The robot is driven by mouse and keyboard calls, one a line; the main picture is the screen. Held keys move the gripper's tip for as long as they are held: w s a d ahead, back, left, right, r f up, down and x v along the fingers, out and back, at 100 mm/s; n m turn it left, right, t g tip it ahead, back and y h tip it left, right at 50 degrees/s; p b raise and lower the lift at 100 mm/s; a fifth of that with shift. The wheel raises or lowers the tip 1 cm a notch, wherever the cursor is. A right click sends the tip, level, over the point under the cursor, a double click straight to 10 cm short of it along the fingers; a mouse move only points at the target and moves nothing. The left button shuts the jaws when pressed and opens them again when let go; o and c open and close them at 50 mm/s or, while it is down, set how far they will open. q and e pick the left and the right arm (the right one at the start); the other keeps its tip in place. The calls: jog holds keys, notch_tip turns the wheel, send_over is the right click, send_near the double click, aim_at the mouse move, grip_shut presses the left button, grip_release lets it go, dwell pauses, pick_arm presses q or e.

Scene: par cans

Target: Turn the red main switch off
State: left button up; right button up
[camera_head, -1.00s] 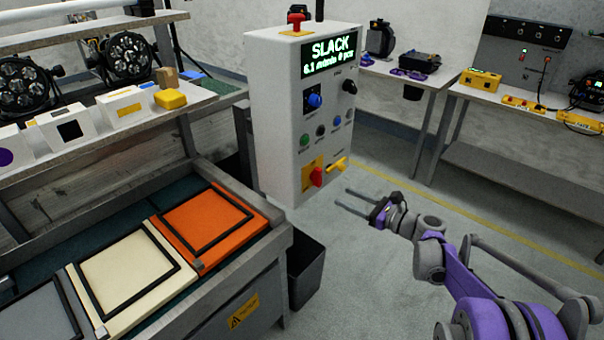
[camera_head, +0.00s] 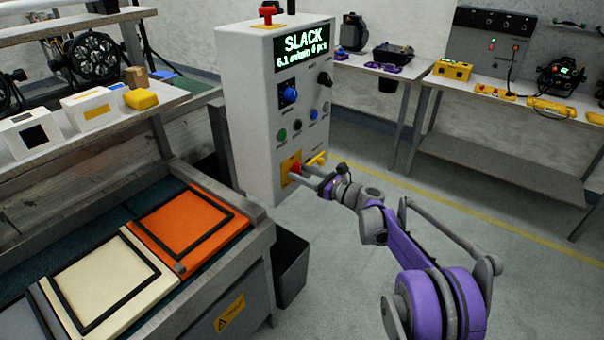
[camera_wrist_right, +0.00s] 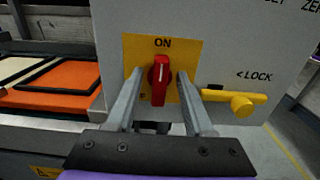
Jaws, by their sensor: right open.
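The red main switch (camera_wrist_right: 159,80) sits on a yellow plate (camera_wrist_right: 188,50) marked ON, low on the front of the white control cabinet (camera_head: 248,110). Its handle stands upright, with its white mark at the top. In the head view the red switch (camera_head: 296,168) is partly hidden by my right gripper (camera_head: 299,174). My right gripper is open. In the right wrist view its two fingers (camera_wrist_right: 158,78) stand on either side of the red handle, with a gap to each side. I cannot tell whether the fingertips reach the plate. My left gripper is not in view.
A yellow lock lever (camera_wrist_right: 235,102) sticks out just right of the switch. The cabinet display (camera_head: 302,46) reads SLACK. A workbench with an orange panel (camera_head: 190,228) stands at the left, with a dark bin (camera_head: 292,268) beside it. The floor at the right is open.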

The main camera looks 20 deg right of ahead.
grip_shut()
jog(key=shift+n, duration=0.4)
jog(key=n+p, duration=0.1)
jog(key=n, duration=0.3)
jog(key=shift+s+a, duration=0.1)
jog(key=n+p, duration=0.1)
jog(key=n, duration=0.3)
jog(key=shift+a, duration=0.1)
jog(key=shift+s+f+n+p, duration=0.15)
jog(key=shift+n+p, duration=0.35)
jog(key=shift+n, duration=1.75)
jog(key=shift+w+f+n+p, duration=0.15)
jog(key=shift+n+p, duration=0.3)
jog(key=shift+n, duration=1.8)
jog(key=shift+s, duration=0.1)
